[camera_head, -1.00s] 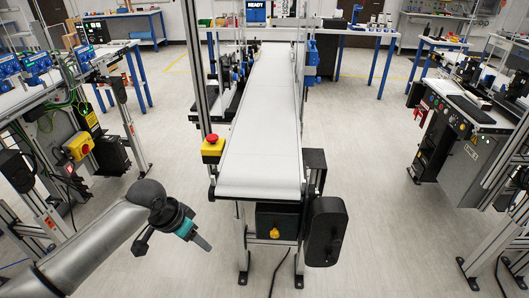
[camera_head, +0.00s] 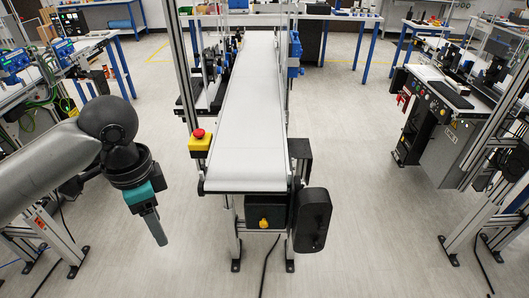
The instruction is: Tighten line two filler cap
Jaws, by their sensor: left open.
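My left arm comes in from the left in the head view. Its gripper (camera_head: 160,238), with a teal band above the fingers, points down over the floor left of the conveyor's near end. Its fingers overlap from this angle; it is open, and I see nothing held in it. It is apart from the conveyor (camera_head: 249,135). I cannot make out a filler cap anywhere in the view. My right gripper is not in view.
A yellow box with a red stop button (camera_head: 200,142) sits on the conveyor's left edge. A black motor housing (camera_head: 312,220) hangs at its near right corner. A grey control cabinet (camera_head: 447,140) stands at the right. The floor between them is clear.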

